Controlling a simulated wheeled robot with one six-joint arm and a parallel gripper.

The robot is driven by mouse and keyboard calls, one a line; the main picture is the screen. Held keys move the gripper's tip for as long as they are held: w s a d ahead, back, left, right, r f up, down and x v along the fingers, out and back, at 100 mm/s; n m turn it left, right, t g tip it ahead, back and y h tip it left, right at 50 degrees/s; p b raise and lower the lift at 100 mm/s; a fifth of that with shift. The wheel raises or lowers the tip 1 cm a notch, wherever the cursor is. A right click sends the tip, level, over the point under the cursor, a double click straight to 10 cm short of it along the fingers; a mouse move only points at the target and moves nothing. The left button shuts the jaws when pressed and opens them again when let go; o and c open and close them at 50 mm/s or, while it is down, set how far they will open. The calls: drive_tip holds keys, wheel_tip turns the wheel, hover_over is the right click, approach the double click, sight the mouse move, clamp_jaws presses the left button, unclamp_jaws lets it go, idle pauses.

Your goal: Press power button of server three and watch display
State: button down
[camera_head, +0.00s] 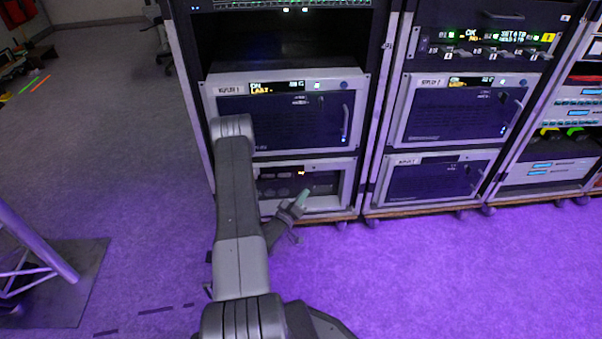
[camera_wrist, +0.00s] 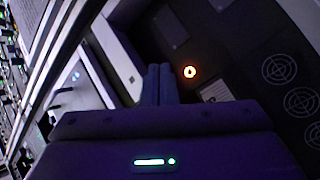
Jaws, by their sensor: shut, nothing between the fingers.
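The lower-left server (camera_head: 347,182) in the left rack has a dark front panel, several round fan grilles and a small orange light near its top. Its label is hidden behind my arm, so I cannot read its number. In the wrist view a round button (camera_wrist: 190,72) glows orange with a white centre. My gripper (camera_head: 302,197) is low in front of this server. In the wrist view its fingers (camera_wrist: 160,78) are together and empty, with their tips just left of the button. I cannot tell whether they touch the panel.
Above is another server (camera_head: 290,128) with a lit display (camera_head: 277,87) and handle. The middle rack holds a similar server (camera_head: 440,112) and a lower unit (camera_head: 435,180). A truss on a dark base plate (camera_head: 70,290) stands at left. The purple-lit floor (camera_head: 450,270) is clear at right.

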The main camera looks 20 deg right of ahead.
drive_tip(key=shift+w+d+b, duration=0.3)
drive_tip(key=shift+w, duration=0.9)
drive_tip(key=shift+w+d+b, duration=0.35)
drive_tip(key=shift+w, duration=0.85)
drive_tip(key=shift+w+d+b, duration=0.3)
drive_tip(key=shift+w, duration=0.9)
drive_tip(key=shift+w+d+b, duration=0.1)
drive_tip(key=shift+w+b, duration=0.3)
drive_tip(key=shift+b, duration=0.05)
drive_tip(key=shift+w+d+b, duration=0.1)
drive_tip(key=shift+w+b, duration=0.2)
drive_tip(key=shift+w, duration=0.1)
drive_tip(key=shift+s, duration=0.1)
drive_tip(key=shift+s+a, duration=0.2)
drive_tip(key=shift+s, duration=0.5)
